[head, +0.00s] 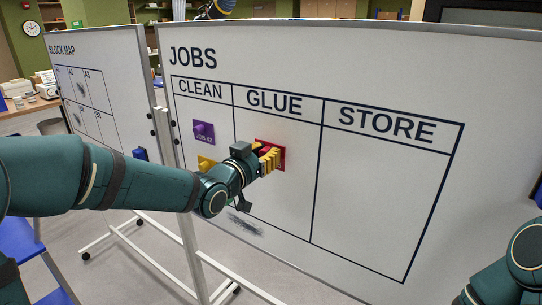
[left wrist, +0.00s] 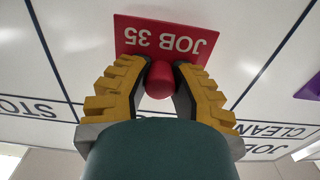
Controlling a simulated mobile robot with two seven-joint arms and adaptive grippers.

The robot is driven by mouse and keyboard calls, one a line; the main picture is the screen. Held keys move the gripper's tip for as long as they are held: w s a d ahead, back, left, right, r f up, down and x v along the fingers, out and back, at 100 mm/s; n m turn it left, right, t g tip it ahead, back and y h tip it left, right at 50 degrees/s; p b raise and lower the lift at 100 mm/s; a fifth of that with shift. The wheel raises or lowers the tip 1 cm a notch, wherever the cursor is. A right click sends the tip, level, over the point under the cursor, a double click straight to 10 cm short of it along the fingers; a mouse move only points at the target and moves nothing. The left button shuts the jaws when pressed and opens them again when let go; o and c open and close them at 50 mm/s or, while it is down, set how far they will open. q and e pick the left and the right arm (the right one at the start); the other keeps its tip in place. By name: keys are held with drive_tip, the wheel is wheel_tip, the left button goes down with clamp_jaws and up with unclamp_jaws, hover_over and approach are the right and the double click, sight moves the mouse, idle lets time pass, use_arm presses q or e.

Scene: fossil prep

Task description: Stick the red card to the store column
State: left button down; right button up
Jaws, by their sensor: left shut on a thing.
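The red card (head: 281,162) lies against the whiteboard in the GLUE column in the head view, partly hidden by my left gripper (head: 269,158). In the left wrist view the card (left wrist: 140,24) reads JOB 35 upside down. The yellow fingers of my left gripper (left wrist: 161,72) are shut on its round red knob (left wrist: 160,83). I cannot tell if the card touches the board. The STORE column (head: 378,205) is right of the GLUE column and is bare below its heading. My right gripper is out of view; only part of my right arm shows at lower right.
A purple card (head: 203,131) sits in the CLEAN column, with a yellow card (head: 206,163) below it, partly behind my left arm. A BLOCK MAP board (head: 103,95) stands at left.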

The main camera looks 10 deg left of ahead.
sight(262, 155)
use_arm(q)
drive_tip(key=shift+b+v, duration=0.45)
drive_tip(key=shift+v, duration=0.65)
drive_tip(key=shift+b+v, duration=0.4)
drive_tip(key=shift+v, duration=1.7)
drive_tip(key=shift+r, duration=0.1)
